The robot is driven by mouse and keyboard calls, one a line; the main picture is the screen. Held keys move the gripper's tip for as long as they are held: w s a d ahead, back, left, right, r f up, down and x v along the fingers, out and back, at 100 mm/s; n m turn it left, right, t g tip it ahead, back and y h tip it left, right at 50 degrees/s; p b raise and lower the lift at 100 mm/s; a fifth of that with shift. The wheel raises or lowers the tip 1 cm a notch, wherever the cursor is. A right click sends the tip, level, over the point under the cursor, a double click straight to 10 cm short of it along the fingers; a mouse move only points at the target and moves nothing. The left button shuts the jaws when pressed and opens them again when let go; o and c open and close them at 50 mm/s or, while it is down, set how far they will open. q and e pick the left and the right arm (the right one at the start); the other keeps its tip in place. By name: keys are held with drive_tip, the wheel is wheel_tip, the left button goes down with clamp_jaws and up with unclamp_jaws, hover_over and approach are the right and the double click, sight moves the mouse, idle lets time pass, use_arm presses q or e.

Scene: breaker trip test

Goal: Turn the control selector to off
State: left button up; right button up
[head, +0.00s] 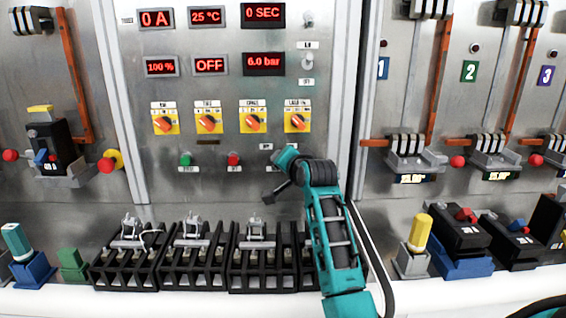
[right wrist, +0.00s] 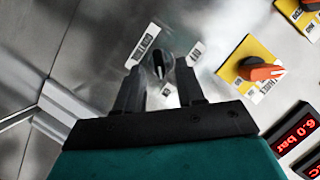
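The selector (right wrist: 158,62) is a small black knob with a pale pointer line on the grey metal panel. In the right wrist view it sits between the fingertips of my right gripper (right wrist: 158,76). White labels (right wrist: 145,46) surround it; their text is too small to read. The gripper is open, with a gap showing on each side of the knob. In the head view my right arm (head: 333,225) reaches up from the bottom to the lower panel and hides the knob. My left gripper is not in view.
Several orange rotary knobs on yellow plates (head: 253,117) sit above the arm's end. A green button (head: 186,159) and a red button (head: 233,159) are to its left. Displays (head: 264,64) are higher up. Black breaker units (head: 190,262) stand on the ledge below.

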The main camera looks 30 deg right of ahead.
drive_tip(key=shift+w+d+f, duration=0.15)
drive_tip(key=shift+w+d, duration=0.05)
drive_tip(key=shift+w, duration=0.45)
clamp_jaws()
